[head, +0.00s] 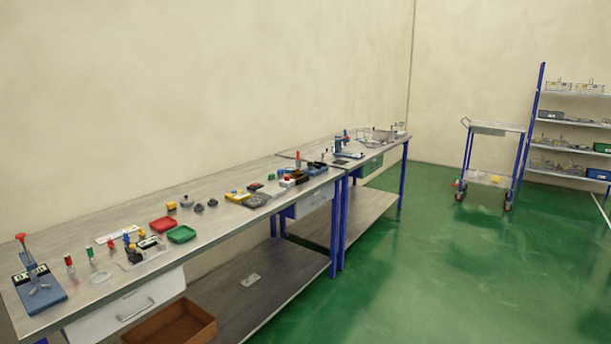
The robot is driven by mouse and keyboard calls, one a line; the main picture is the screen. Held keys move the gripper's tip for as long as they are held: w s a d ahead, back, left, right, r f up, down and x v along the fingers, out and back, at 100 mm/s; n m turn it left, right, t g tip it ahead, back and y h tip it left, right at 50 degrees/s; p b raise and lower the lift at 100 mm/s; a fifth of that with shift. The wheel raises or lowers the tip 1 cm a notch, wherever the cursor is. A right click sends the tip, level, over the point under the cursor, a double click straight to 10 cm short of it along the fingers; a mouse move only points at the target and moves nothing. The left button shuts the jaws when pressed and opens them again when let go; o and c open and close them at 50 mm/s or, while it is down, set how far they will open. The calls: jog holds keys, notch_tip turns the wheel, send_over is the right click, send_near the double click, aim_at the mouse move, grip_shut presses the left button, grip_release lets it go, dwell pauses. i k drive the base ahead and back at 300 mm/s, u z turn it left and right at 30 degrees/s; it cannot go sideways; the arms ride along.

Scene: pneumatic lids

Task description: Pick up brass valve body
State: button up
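Many small parts lie on a long workbench (225,222) along the wall. A small golden-yellow block (171,206) sits on it behind the red tray; it may be the brass valve body, but it is too small to be sure. Grey knob-like parts (187,201) stand just right of it. Other yellow parts (238,195) lie further along the bench. My gripper is not in view.
A red tray (163,224) and a green tray (182,234) lie near the block. A blue-based press (39,286) stands at the near left end. A brown open box (170,326) is below. A cart (494,128) and shelves (575,94) stand right; green floor (450,270) is clear.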

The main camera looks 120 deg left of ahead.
aim_at(297, 173)
jog(key=u, duration=3.85)
